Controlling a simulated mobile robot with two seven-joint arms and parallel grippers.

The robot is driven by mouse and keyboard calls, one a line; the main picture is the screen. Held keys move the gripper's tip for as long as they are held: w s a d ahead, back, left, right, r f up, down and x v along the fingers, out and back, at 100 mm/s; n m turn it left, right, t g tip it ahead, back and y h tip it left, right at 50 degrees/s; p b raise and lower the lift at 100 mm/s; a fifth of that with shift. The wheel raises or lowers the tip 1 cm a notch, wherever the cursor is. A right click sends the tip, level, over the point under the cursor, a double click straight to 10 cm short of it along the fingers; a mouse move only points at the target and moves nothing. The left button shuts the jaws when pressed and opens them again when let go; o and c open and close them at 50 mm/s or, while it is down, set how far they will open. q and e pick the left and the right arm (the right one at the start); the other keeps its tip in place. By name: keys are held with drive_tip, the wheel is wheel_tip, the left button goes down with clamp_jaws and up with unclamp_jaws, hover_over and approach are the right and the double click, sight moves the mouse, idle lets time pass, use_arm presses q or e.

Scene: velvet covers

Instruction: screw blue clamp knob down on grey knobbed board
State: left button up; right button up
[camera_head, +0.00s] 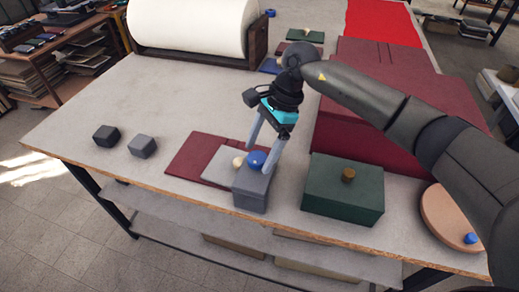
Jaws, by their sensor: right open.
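The blue clamp knob (257,159) is at the top of a grey-blue block (251,194) near the table's front edge. A light grey board (221,169) with a cream knob (239,162) lies just left of that block, on a dark red cover. My right gripper (263,157) points down at the blue knob with its fingers apart, one on each side of it in this view. I cannot tell whether the fingers touch it. My left gripper is out of view.
A green box (343,190) with a brass knob and a round wooden board (441,218) stand to the right. Large dark red blocks (340,124) rise behind the green box. Two small dark blocks (107,136) (142,146) sit left. The table's left middle is clear.

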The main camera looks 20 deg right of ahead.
drive_tip(key=shift+a+f, duration=0.15)
drive_tip(key=shift+f, duration=0.2)
drive_tip(key=shift+c, duration=0.3)
drive_tip(key=c, duration=1.3)
drive_tip(key=m+t, duration=0.2)
drive_tip(key=m, duration=0.3)
drive_tip(key=shift+s, duration=0.15)
drive_tip(key=m+t, duration=0.1)
drive_tip(key=m, duration=0.2)
drive_tip(key=m+t+h+b, duration=0.1)
drive_tip(key=m, duration=0.1)
drive_tip(key=shift+s+m, duration=0.1)
drive_tip(key=shift+m, duration=0.3)
